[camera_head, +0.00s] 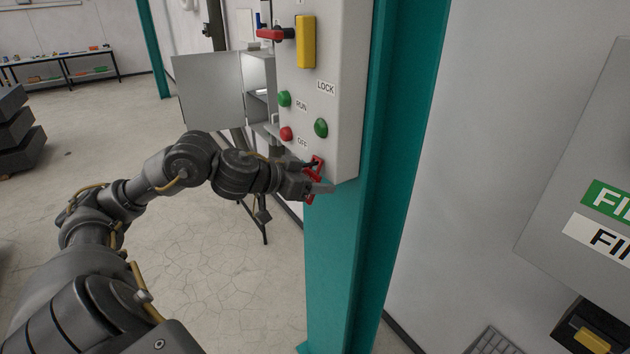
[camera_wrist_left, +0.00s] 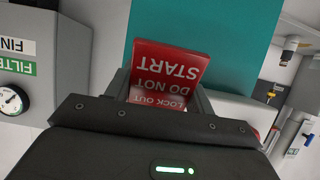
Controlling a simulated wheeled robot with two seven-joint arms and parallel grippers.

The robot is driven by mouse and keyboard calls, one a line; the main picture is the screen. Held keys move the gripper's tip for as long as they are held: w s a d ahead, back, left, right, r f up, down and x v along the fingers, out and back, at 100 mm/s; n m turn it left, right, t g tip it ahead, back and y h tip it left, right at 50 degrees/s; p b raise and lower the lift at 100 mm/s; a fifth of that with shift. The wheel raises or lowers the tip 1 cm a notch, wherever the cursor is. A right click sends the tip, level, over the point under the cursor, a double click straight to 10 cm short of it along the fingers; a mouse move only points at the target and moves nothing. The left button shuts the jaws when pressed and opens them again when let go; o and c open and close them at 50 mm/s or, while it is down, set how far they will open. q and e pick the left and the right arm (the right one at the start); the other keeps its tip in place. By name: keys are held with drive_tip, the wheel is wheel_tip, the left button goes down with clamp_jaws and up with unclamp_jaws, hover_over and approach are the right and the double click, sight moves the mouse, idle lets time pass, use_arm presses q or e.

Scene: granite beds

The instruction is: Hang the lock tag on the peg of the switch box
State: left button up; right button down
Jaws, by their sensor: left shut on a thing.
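The switch box (camera_head: 345,95) is a pale grey box on a teal column, with a yellow bar (camera_head: 306,42), a red handle (camera_head: 270,34), green and red buttons and a LOCK label. I cannot clearly make out which part is its peg. My left gripper (camera_head: 315,184) is at the lower edge of the box, below the buttons, shut on the red lock tag (camera_head: 316,165). In the left wrist view the tag (camera_wrist_left: 170,70) stands between the fingers, its white lettering upside down. In the head view the fingers partly hide the tag. My right gripper is not in view.
The teal column (camera_head: 375,220) stands directly behind and below the box. An open grey cabinet door (camera_head: 210,92) is to the left of the box. A grey panel (camera_head: 590,190) with labels is at the right. The floor at the left is largely clear.

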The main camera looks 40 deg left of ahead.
use_arm(q)
drive_tip(key=o, duration=1.1)
drive_tip(key=shift+s+a+b, duration=0.2)
drive_tip(key=shift+s+b, duration=0.2)
drive_tip(key=shift+b, duration=0.05)
drive_tip(key=b+v, duration=0.7)
drive_tip(key=v, duration=0.3)
drive_tip(key=shift+r+b, duration=0.15)
drive_tip(key=shift+b, duration=0.15)
drive_tip(key=shift+d, duration=0.1)
